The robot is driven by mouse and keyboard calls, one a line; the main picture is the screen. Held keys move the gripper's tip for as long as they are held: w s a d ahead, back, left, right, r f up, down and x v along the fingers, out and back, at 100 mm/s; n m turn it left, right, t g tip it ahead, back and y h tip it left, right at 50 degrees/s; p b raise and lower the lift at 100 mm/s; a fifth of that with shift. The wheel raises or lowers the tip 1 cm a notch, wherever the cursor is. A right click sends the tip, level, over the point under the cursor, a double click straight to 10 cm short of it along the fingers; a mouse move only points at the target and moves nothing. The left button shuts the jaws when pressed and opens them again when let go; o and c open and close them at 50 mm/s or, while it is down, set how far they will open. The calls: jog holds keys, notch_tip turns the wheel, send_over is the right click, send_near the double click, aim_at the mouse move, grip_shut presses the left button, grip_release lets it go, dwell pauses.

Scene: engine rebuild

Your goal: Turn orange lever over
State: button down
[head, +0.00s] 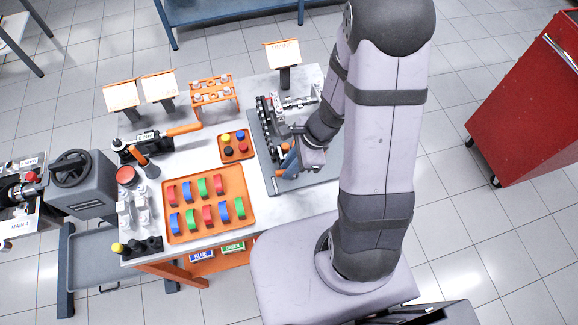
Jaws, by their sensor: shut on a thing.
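My gripper (287,163) is low over the grey plate at the right side of the table, pointing left. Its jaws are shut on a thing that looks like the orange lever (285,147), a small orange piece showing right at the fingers. Most of the lever is hidden by the fingers and wrist, so its angle cannot be told. The lever is beside the dark engine assembly (268,125) on the plate.
An orange tray (250,213) of coloured arched pieces and a small tray (236,157) of coloured caps lie to the left. An orange-handled wrench (183,130), an orange rack (213,92) and sign stands (284,55) are farther back.

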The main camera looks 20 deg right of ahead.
jog(key=c, duration=2)
grip_release()
jog(key=shift+c, duration=0.2)
jog(key=shift+r, duration=0.2)
jog(key=p+v, duration=0.1)
jog(key=v, duration=0.6)
jog(key=shift+d, duration=0.1)
